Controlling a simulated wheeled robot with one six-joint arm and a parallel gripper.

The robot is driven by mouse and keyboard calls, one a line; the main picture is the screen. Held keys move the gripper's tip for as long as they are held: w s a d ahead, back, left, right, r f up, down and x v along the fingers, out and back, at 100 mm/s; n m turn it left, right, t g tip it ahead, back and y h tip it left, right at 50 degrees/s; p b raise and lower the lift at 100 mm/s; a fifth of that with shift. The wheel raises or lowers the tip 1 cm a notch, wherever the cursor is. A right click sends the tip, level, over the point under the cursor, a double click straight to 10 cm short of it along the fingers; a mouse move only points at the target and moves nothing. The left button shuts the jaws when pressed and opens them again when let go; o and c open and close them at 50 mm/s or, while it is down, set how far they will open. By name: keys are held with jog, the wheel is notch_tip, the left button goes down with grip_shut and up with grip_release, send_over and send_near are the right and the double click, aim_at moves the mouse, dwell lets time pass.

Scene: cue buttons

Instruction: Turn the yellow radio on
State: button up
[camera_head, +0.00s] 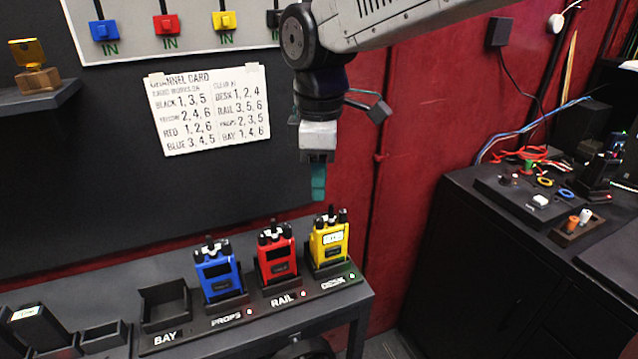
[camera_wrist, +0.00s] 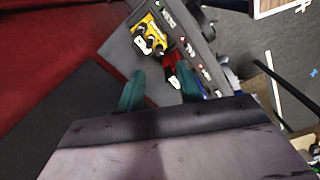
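The yellow radio (camera_head: 328,246) stands upright in the DESK slot at the right end of the rack (camera_head: 245,310). It has dark knobs on top and a small pale label or display, too small to read. It also shows in the wrist view (camera_wrist: 147,38), above and left of the gap between my fingers. My gripper (camera_head: 318,196) points down above the yellow radio, clearly apart from it. In the wrist view its two teal fingers (camera_wrist: 160,72) stand apart with nothing held between them. The channel card (camera_head: 210,108) on the wall lists YELLOW 2, 4, 6 and DESK 1, 2, 4.
The red radio (camera_head: 276,255) stands in RAIL, close beside the yellow one. The blue radio (camera_head: 217,272) stands in PROPS; BAY (camera_head: 165,303) is empty. Blue, red, yellow and black sliders sit on the wall panel (camera_head: 140,40). A black cabinet (camera_head: 480,260) stands right.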

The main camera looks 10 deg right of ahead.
aim_at(319, 219)
jog(key=n, duration=0.3)
jog(key=shift+d+n, duration=0.1)
jog(key=shift+n, duration=0.2)
jog(key=n, duration=0.5)
jog(key=shift+f, duration=0.15)
notch_tip(319, 219, down, 8)
jog(key=shift+w+r, duration=0.1)
jog(key=shift+r, duration=0.1)
jog(key=shift+c, duration=0.4)
grip_shut()
